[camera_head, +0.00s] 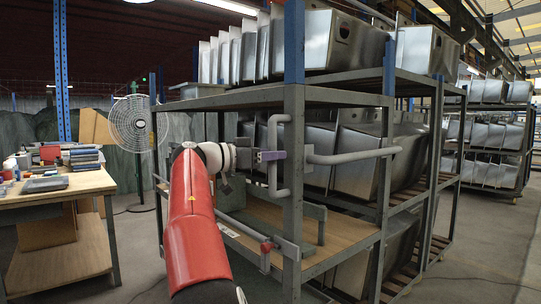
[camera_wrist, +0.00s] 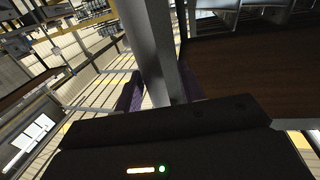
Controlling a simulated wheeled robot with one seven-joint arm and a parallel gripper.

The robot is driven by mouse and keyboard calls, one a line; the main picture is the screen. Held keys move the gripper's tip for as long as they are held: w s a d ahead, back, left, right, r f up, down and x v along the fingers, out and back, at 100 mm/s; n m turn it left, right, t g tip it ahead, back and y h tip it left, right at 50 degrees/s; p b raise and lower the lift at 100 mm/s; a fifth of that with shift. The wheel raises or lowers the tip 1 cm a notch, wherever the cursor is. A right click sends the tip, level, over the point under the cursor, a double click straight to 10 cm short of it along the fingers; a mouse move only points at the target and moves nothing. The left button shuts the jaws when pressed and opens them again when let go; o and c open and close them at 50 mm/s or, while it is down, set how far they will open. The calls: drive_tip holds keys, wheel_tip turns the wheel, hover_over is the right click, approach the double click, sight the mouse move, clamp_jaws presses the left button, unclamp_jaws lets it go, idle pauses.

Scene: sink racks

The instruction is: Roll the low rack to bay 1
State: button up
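The nearest rack (camera_head: 293,190) is a grey steel frame with wood-decked shelves and steel sinks on its upper levels. I cannot tell for sure that it is the low rack. A pale grey upright handle (camera_head: 272,180) stands out at its near corner. In the wrist view, a grey bar (camera_wrist: 155,50) runs down between the purple fingers (camera_wrist: 161,93). Whether both fingers press on it is unclear. No bay 1 marking is legible.
A workbench (camera_head: 60,186) with boxes and tools stands at the left. A pedestal fan (camera_head: 132,124) stands behind it. More sink racks (camera_head: 495,150) line the right. Bare concrete floor (camera_head: 485,235) lies in the right aisle, with a thin cable across it.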

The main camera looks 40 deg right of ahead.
drive_tip(key=w+a, duration=0.1)
drive_tip(key=a, duration=0.6)
drive_tip(key=shift+a, duration=0.4)
